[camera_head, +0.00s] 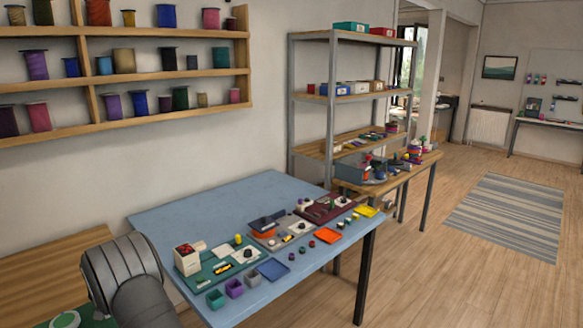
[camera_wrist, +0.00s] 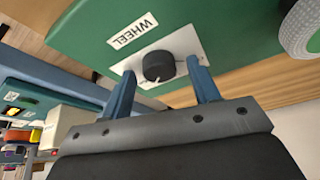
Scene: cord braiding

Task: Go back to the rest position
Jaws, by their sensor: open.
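My gripper (camera_wrist: 160,70) shows in the wrist view with its two blue fingers spread apart. A black round knob (camera_wrist: 158,66) on a white plate shows between the fingertips, with a visible gap on each side; nothing is held. The plate is on a green board (camera_wrist: 210,22) with a label reading WHEEL (camera_wrist: 132,30). I cannot tell how far the fingertips are from the plate. In the head view my arm stands at the lower left and the gripper is hidden.
A grey wheel-like part (camera_wrist: 301,28) sits at the wrist view's upper right. In the head view, a blue table (camera_head: 165,222) carries several boards, small bins and trays. A wooden bench (camera_head: 45,265) is at left. Shelves of spools (camera_head: 125,75) hang on the wall; a metal rack (camera_head: 331,110) stands behind.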

